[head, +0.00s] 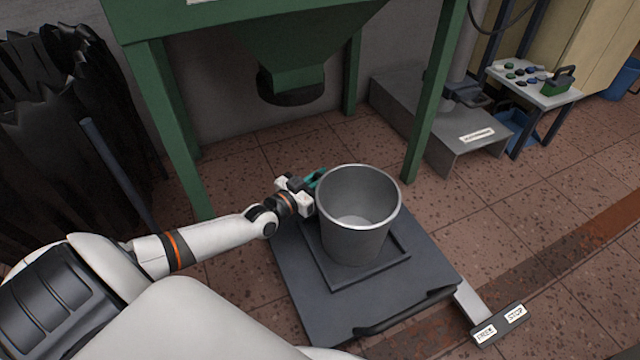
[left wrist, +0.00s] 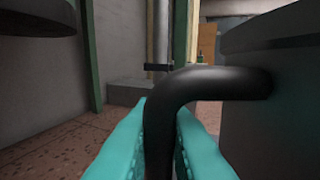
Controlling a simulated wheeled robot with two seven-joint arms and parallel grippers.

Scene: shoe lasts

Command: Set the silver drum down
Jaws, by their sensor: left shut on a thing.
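The silver drum (head: 353,222) is an open, empty grey bucket shape, upright over the square recess of a dark platform (head: 310,305). I cannot tell whether its base touches the platform. My left gripper (head: 314,180) is at the drum's left rear side. In the left wrist view, its teal fingers (left wrist: 162,140) are shut around a dark bent handle (left wrist: 215,84) that joins the drum's wall (left wrist: 275,110). My right gripper is not in view.
A green frame with a hopper (head: 300,50) stands behind the platform. Dark sacks (head: 60,120) stand at the left. A small table (head: 535,90) is at the back right. Floor at the right is clear.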

